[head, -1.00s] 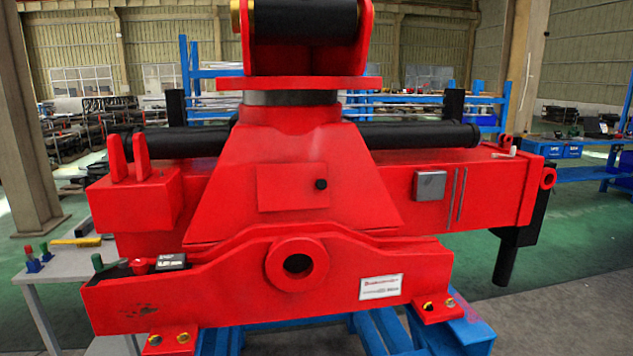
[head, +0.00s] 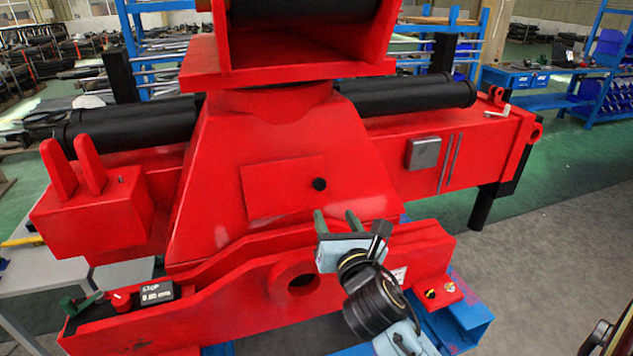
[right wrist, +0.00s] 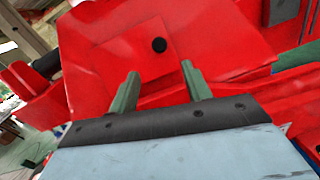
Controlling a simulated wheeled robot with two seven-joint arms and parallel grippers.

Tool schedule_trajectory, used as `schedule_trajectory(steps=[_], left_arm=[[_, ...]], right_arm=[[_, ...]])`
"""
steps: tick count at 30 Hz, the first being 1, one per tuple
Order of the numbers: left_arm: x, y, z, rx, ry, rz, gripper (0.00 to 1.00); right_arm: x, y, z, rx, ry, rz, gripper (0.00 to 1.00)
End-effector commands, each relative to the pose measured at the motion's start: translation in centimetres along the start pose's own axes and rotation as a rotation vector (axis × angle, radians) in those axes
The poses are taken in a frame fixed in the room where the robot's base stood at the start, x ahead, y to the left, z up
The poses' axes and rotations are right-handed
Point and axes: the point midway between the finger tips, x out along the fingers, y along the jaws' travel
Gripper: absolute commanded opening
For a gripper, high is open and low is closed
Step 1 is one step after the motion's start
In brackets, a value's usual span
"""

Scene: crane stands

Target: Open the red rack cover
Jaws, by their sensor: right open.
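The red rack cover looks to be the square red panel (head: 283,187) on the sloped front of the red crane stand (head: 215,215). A round black knob (head: 319,184) sits near its right edge. The panel lies flat against the stand. My right gripper (head: 335,217) is open and empty, in front of the stand and below and right of the panel. In the right wrist view the panel (right wrist: 125,58) and its knob (right wrist: 158,45) show beyond the two green fingers (right wrist: 162,82), apart from them. My left gripper is not in view.
A lower red beam with a round hole (head: 297,282) runs across the front. A small black box (head: 158,292) sits on its left end. A grey box (head: 424,153) is fixed to the right of the stand. A grey table (head: 40,280) stands at the left.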

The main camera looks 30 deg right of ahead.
Motion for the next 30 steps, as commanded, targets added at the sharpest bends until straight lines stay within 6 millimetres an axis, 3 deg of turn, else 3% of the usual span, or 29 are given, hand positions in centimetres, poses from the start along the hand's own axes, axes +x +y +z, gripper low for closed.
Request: schedule_trajectory(steps=[3,7,15,20,30], left_arm=[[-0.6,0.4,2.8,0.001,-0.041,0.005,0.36],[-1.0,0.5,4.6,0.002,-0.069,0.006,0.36],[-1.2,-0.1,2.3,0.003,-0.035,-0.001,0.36],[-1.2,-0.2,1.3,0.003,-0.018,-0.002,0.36],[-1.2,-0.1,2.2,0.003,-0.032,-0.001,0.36]], right_arm=[[2.5,0.0,0.2,0.002,-0.003,-0.001,0.49],[5.4,0.0,0.2,0.003,-0.002,-0.001,0.49],[9.9,0.0,0.1,0.005,-0.001,-0.001,0.49],[11.1,0.0,0.1,0.004,-0.001,0.001,0.49],[11.5,0.0,0.0,0.005,0.001,0.001,0.49]])
